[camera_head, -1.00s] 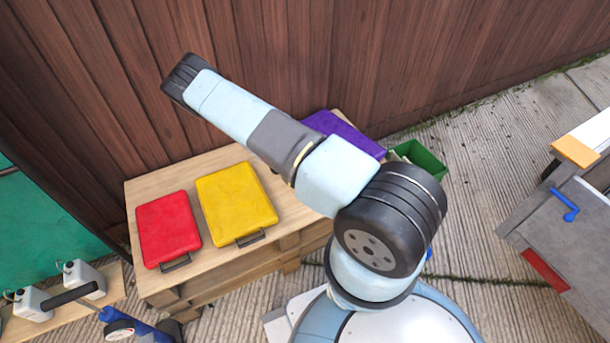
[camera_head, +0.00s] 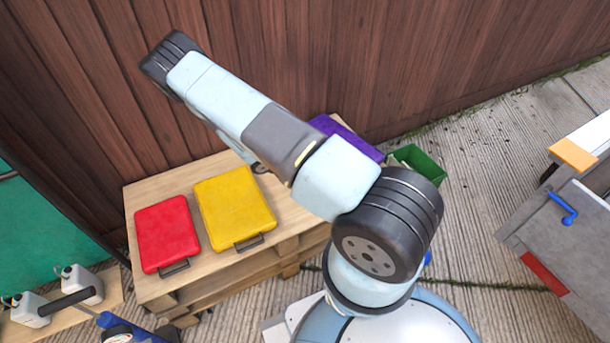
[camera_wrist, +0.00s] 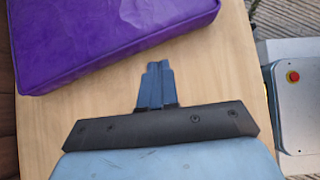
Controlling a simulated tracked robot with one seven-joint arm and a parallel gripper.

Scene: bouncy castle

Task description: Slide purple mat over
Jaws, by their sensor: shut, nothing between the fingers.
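The purple mat (camera_head: 345,137) lies at the far right end of the wooden pallet table (camera_head: 160,287), partly hidden behind my arm in the head view. In the wrist view the purple mat (camera_wrist: 110,35) fills the upper left, its near side edge slanting up to the right. My gripper (camera_wrist: 157,66) shows in the wrist view with its fingers together and nothing between them. It is over bare wood, just below the mat's near edge in the picture, apart from it. In the head view my gripper is hidden behind my arm.
A yellow mat (camera_head: 234,207) and a red mat (camera_head: 167,235) lie on the left part of the table. A green bin (camera_head: 420,163) stands beyond the table's right end. A wooden fence (camera_head: 300,50) runs close behind. Bare wood shows between the yellow and purple mats.

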